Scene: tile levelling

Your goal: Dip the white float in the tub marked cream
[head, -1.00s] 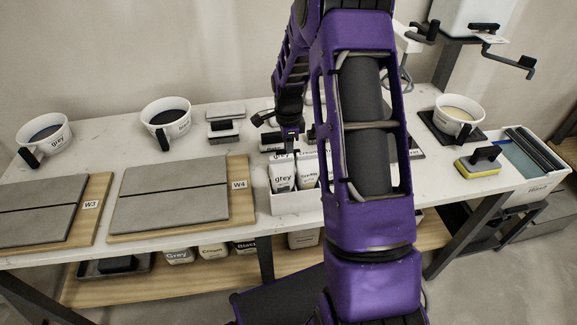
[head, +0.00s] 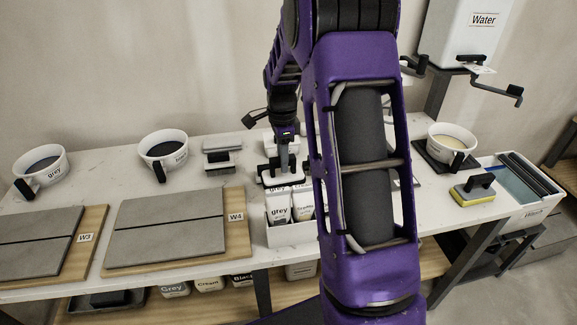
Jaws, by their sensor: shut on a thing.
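My gripper (head: 285,168) points down behind the carton box and is shut on the black handle of a white float (head: 284,181). The float's front is partly hidden by the cartons, and I cannot tell whether it still touches the table. A white tub with pale cream contents (head: 452,143) stands on a dark mat at the right; its label is not readable. Two other white tubs stand at the left: one marked grey (head: 42,170) and one with dark contents (head: 163,152).
A white box of cartons (head: 290,234) stands in front of my gripper. Tiled boards W3 (head: 88,237) and W4 (head: 236,217) fill the front left. A yellow sponge float (head: 472,192) and a wash box (head: 525,190) are at right.

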